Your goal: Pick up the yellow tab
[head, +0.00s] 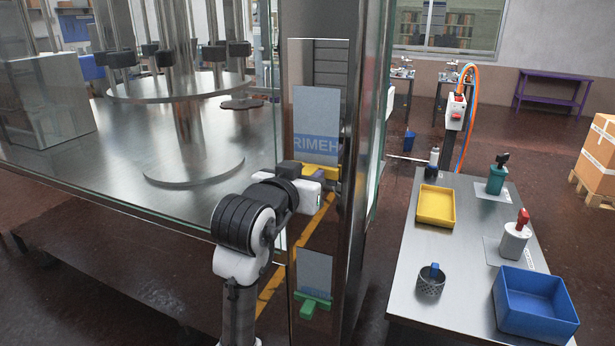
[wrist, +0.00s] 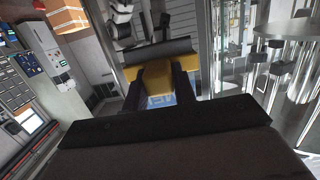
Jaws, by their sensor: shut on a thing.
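The yellow tab (head: 321,172) sits on the front of the tall metal column, at the lower edge of a grey panel with blue lettering (head: 316,125). My gripper (head: 328,182) reaches it from the left and front. In the wrist view the two dark fingers of my gripper (wrist: 158,76) stand on either side of the yellow tab (wrist: 156,83) and are shut on it.
A green tab (head: 313,303) sits lower on the column. Glass panes (head: 374,130) edge the column. A metal machine table (head: 120,150) lies left. At right, a side table holds a yellow tray (head: 436,188), a blue bin (head: 500,308), a mesh cup (head: 431,287) and bottles.

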